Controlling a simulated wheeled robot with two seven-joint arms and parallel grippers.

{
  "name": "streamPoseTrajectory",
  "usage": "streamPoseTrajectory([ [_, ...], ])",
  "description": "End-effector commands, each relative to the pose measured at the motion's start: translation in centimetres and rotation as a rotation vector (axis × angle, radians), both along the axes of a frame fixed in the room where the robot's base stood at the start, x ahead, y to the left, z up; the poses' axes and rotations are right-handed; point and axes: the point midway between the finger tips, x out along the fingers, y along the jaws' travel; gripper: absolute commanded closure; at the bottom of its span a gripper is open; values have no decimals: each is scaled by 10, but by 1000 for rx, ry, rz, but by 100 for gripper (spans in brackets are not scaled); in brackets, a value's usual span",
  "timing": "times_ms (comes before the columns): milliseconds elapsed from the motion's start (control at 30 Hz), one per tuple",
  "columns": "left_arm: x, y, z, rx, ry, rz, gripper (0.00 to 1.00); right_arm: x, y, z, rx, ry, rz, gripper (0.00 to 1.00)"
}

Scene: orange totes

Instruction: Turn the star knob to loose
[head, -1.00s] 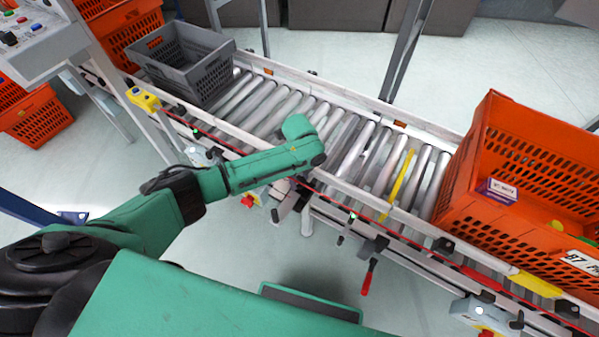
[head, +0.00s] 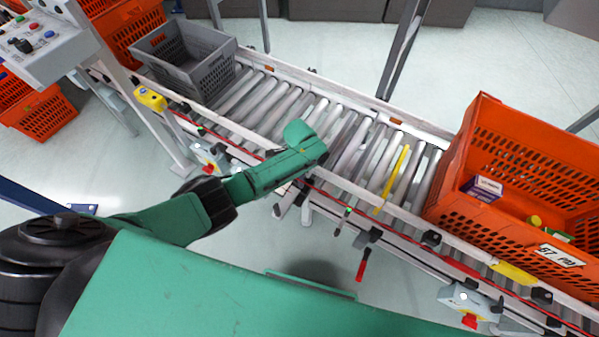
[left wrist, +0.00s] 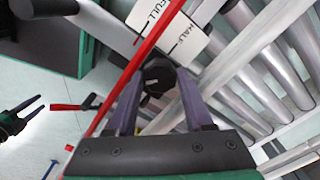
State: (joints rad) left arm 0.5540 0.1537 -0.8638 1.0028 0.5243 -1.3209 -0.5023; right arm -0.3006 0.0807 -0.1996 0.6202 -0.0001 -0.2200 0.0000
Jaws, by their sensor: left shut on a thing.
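The star knob (left wrist: 158,75) is a dark, faceted knob in the left wrist view. It sits beside a white plate (left wrist: 166,24) marked FULL and HALF. My left gripper (left wrist: 157,80) is shut on the knob, with one finger on each side of it. In the head view my left forearm reaches to the near rail of the conveyor and hides the knob and the fingers. A small black and green part at the left edge of the left wrist view looks like my right gripper (left wrist: 28,112); its jaws are too small to judge.
The roller conveyor (head: 262,106) carries a grey crate (head: 190,62) at the left and an orange tote (head: 450,203) with a few items at the right. A red-handled lever (head: 363,264) hangs below the near rail. A control panel (head: 45,45) stands at the upper left.

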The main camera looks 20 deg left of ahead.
Motion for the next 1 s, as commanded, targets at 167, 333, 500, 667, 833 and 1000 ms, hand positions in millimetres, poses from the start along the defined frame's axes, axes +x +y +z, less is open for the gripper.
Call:
streamPoseTrajectory([
  [167,0,0,3,2,0,167,100,0,0,9,0,0,0,50],
  [333,0,0,2,1,1,325,100,0,0,14,0,0,0,50],
  [500,0,0,2,2,0,466,100,0,0,18,0,0,0,50],
  [667,0,0,1,2,0,570,100,0,0,20,0,-1,0,50],
  [833,0,1,1,2,0,644,100,1,0,22,0,-1,0,50],
  [1000,1,1,1,3,-2,682,100,0,0,22,1,-1,0,50],
])
